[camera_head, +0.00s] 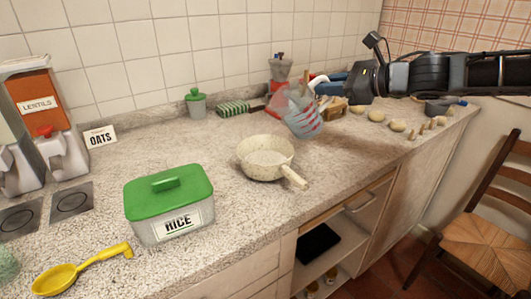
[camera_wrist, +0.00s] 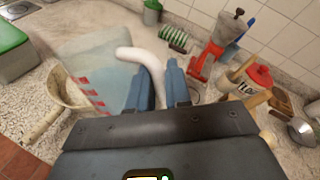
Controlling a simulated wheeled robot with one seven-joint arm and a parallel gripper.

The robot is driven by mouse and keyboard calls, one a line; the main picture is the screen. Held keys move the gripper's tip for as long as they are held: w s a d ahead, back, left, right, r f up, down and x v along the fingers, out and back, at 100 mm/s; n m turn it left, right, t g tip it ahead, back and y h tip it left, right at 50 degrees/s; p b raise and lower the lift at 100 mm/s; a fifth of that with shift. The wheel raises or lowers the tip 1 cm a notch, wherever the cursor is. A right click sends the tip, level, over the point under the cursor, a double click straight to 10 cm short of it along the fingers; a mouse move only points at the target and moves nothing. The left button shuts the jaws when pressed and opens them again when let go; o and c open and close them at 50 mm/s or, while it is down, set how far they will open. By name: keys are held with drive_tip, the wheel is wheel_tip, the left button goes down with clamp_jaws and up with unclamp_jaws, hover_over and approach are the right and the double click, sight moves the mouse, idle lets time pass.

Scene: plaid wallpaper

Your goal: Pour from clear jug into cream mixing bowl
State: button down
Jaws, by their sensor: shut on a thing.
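The clear jug (camera_head: 302,115) has red markings and a white handle (camera_wrist: 142,60). My gripper (camera_head: 328,88) is shut on the handle and holds the jug, which tilts to the left, at the right of the bowl. The wrist view shows my fingers (camera_wrist: 163,78) around the handle, with the jug (camera_wrist: 98,70) to their left. The cream mixing bowl (camera_head: 258,170), speckled and with a stubby handle, sits upright on the counter. In the wrist view the jug partly covers the bowl (camera_wrist: 50,118). I cannot tell what is in the jug.
A green-lidded rice box (camera_head: 168,205) and a yellow ladle (camera_head: 82,270) are at the left front. A green canister (camera_head: 196,104), green striped item (camera_head: 234,108) and red-based grinder (camera_head: 280,72) stand behind. Several small round items (camera_head: 376,115) lie right. Counter around the bowl is clear.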

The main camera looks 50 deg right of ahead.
drive_tip(key=shift+s+d+f+b, duration=0.15)
drive_tip(key=shift+d+f+b, duration=0.2)
drive_tip(key=shift+f+b, duration=0.3)
drive_tip(key=s+d+f+m+t+y+b, duration=0.1)
drive_tip(key=s+d+f+m+t+b, duration=0.1)
drive_tip(key=b, duration=0.6)
wheel_tip(320, 180, down, 2)
drive_tip(key=shift+d+f+m+t+b, duration=0.2)
drive_tip(key=shift+d+m+t+b, duration=0.3)
drive_tip(key=shift+d+m, duration=0.55)
drive_tip(key=shift+a, duration=0.15)
